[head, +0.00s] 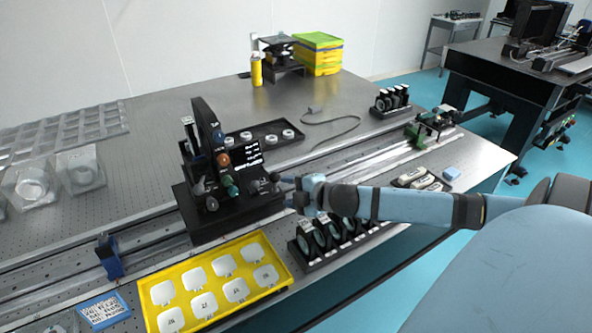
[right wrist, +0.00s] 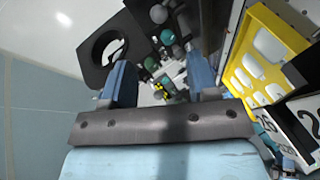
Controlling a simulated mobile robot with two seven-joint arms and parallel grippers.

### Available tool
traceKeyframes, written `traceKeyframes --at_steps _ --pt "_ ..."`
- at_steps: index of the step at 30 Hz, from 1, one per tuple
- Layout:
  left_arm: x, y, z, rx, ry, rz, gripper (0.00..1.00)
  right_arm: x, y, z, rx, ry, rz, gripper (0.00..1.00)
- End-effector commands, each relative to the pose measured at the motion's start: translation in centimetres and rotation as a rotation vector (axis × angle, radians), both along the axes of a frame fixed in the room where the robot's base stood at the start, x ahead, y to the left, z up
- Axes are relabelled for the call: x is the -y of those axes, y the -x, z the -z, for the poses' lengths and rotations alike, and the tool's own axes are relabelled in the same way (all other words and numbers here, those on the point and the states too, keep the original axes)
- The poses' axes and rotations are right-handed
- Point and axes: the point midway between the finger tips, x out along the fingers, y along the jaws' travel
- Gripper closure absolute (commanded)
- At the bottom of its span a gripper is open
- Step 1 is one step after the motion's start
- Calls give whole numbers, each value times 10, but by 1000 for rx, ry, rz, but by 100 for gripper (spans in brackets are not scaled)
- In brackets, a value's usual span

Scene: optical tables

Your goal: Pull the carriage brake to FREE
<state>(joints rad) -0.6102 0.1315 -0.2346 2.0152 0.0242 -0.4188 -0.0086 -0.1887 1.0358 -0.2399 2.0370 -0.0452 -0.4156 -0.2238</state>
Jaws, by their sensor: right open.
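The black carriage (head: 238,212) sits across the rail on the table, with an upright black plate, a lit screen (head: 243,162) and several coloured knobs, among them a green one (head: 230,186). A small dark knob or lever (head: 262,185) is at its right end; I cannot tell whether it is the brake, and no FREE mark is readable. My right gripper (head: 284,189) is just right of that end, pointing at it. In the right wrist view the gripper (right wrist: 162,82) is open, with carriage knobs beyond its fingers and nothing clearly between them. My left gripper is out of view.
A yellow tray (head: 286,274) of white pieces lies in front of the carriage. A black rack of round optics (head: 318,243) stands below my right gripper. A dark tray (head: 293,148) is behind.

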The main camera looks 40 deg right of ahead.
Motion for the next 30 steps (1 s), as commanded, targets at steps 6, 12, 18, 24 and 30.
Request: traceKeyframes --at_steps 6,12,18,24,30 --pt "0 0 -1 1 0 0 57 2 15 -5 -1 0 0 46" --pt "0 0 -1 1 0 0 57 3 17 -7 0 1 -1 46" --pt "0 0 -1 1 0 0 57 3 17 -7 0 0 -1 46" --pt "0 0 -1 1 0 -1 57 3 17 -6 0 0 -1 46" --pt "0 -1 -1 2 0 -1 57 3 17 -6 0 0 -1 46"
